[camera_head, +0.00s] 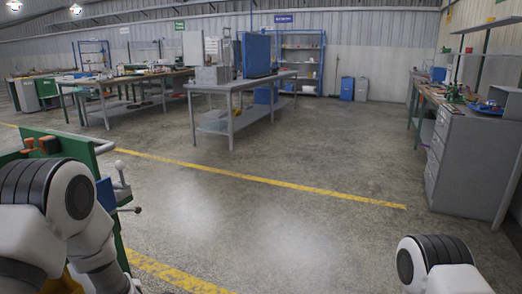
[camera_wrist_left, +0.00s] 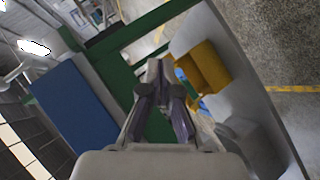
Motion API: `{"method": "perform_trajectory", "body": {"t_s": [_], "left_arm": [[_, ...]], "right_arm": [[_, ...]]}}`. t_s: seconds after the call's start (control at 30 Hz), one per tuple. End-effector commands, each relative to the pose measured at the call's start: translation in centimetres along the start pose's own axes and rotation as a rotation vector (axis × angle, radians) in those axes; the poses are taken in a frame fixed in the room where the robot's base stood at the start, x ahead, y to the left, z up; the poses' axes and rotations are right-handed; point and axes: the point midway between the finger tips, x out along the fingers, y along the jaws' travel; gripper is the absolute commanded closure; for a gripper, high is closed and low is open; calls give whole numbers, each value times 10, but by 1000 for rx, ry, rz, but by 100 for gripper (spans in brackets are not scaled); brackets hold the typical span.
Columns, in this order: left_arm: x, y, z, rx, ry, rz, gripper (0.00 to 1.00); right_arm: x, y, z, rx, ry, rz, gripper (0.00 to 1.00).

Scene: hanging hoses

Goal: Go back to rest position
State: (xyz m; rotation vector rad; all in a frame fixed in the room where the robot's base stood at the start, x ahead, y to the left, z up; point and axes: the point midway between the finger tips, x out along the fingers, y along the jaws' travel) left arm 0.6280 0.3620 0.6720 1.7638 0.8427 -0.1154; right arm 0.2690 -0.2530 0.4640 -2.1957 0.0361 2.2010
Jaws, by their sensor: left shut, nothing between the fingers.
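My left gripper (camera_wrist_left: 158,72) shows in the wrist view with its dark fingers closed together and nothing between them. It is close to a green frame (camera_wrist_left: 122,48) and a blue panel (camera_wrist_left: 75,103). In the head view my left arm comes in at the lower left, in front of a green stand (camera_head: 62,138); the left gripper itself is not visible there. Part of my right arm shows at the lower right, but the right gripper is out of frame. No hanging hose can be made out.
In the head view, a grey workbench (camera_head: 232,100) stands ahead and a grey drawer cabinet (camera_head: 465,160) at right. The concrete floor between is clear.

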Motion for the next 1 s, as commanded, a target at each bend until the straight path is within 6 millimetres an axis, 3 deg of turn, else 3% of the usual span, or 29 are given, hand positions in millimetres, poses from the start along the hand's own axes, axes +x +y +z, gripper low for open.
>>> {"method": "perform_trajectory", "body": {"t_s": [0.03,0.13,0.2,0.33,0.4,0.5,0.6,0.67,0.7,0.73,1.0], "left_arm": [[-3,-46,12,85,-43,-76,100],[-21,-134,33,288,-158,-218,100],[-43,-193,44,444,-260,-312,100],[-96,-279,53,724,-479,-446,100],[-126,-312,55,863,-605,-490,100],[-171,-347,54,1066,-809,-515,100],[-214,-361,53,1311,-1052,-448,100],[-222,-364,56,1439,-1149,-377,100],[-226,-359,52,1500,-1174,-344,100],[-236,-341,44,1492,-1168,-348,100],[-278,-266,10,1486,-1161,-351,100]], "right_arm": [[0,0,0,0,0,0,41],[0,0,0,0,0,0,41],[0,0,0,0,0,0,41],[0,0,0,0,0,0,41],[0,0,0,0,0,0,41],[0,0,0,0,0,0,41],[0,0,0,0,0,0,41],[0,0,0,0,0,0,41],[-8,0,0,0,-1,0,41],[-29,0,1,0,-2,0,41],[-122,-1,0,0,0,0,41]]}}
